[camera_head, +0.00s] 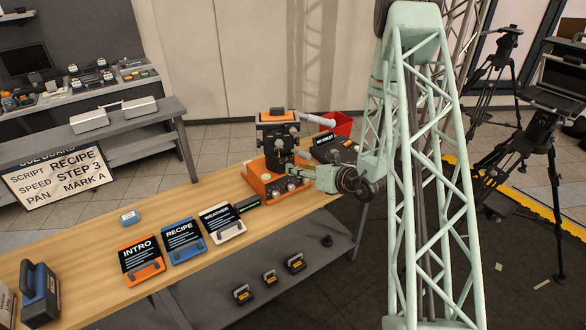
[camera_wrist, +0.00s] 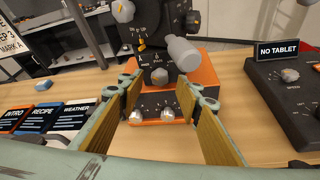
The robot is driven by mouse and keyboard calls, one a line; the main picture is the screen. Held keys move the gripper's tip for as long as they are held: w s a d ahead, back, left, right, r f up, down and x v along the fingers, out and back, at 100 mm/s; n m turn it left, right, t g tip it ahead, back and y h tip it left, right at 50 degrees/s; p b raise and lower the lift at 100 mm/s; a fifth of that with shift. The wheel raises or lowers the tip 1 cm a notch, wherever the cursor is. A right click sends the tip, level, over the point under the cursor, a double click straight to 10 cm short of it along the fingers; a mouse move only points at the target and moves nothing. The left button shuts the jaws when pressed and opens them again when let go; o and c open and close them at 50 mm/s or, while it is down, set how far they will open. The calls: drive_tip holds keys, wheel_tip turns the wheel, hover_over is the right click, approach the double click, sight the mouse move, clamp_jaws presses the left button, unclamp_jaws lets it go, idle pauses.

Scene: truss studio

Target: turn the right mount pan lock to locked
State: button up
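The mount (camera_head: 277,148) is a black head with several knobs on an orange base (camera_head: 262,181), at the bench's far end. In the wrist view its orange base (camera_wrist: 200,72) carries a black front plate with two silver knobs (camera_wrist: 167,115). Above are a grey knob (camera_wrist: 160,76) with small markings, a yellow pointer (camera_wrist: 143,43) and a grey cylindrical handle (camera_wrist: 183,54).
A black control panel (camera_wrist: 295,95) with a "NO TABLET" sign (camera_wrist: 281,51) stands to the right. INTRO (camera_head: 140,256), RECIPE (camera_head: 183,240) and WEATHER (camera_head: 221,223) cards lie left on the wooden bench. A small blue object (camera_head: 129,217) sits behind them.

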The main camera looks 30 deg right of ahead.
drive_tip(key=shift+x, duration=1.6)
drive_tip(key=c, duration=0.8)
